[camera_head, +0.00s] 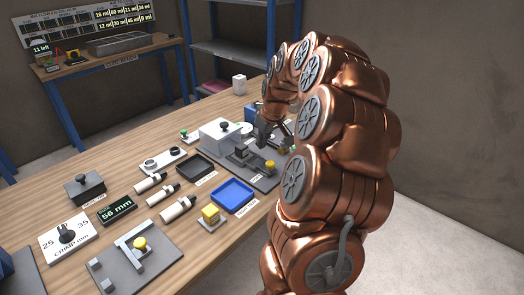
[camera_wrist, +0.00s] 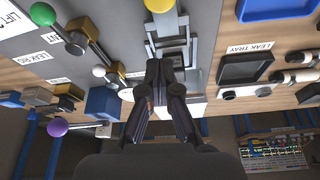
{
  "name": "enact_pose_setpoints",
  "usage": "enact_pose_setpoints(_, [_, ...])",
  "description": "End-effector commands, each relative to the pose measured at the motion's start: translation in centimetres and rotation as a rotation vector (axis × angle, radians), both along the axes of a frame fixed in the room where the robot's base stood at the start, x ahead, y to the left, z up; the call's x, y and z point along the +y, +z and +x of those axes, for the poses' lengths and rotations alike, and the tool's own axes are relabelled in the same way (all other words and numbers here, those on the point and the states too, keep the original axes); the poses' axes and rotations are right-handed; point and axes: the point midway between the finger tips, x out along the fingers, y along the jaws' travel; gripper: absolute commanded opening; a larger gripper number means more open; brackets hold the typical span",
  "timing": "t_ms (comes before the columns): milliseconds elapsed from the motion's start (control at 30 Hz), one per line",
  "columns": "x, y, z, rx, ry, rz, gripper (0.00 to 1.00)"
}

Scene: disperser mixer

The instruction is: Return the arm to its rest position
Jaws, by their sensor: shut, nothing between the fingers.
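My copper-coloured arm (camera_head: 335,140) arches over the right side of the workbench in the head view. My gripper (camera_head: 265,132) hangs at the far end of the arm, close above a grey fixture plate (camera_head: 262,183); part of it is hidden by the arm. In the wrist view my gripper (camera_wrist: 161,68) has its dark fingers together with nothing between them. A grey fixture with a yellow knob (camera_wrist: 133,19) lies just beyond the fingertips; I cannot tell whether they touch it.
A black tray (camera_head: 195,167), a blue tray (camera_head: 232,196) and several cylinders lie nearer. Purple (camera_wrist: 57,127) and green (camera_wrist: 42,13) knobs show in the wrist view. Open floor lies right of the bench.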

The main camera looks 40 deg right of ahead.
Motion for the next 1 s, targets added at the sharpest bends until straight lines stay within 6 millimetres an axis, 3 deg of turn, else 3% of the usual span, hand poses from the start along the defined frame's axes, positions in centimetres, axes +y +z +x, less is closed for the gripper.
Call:
enact_pose_setpoints(400, [0.2,5.7,-2.1,-0.002,0.0,-0.001,0.0])
enact_pose_setpoints(800, [0.4,6.5,-2.4,0.001,0.001,0.001,0.0])
enact_pose_setpoints(933, [2.8,6.8,-2.2,0.014,0.024,0.012,0.0])
enact_pose_setpoints(1000, [5.8,6.9,-2.2,0.035,0.052,0.026,0.0])
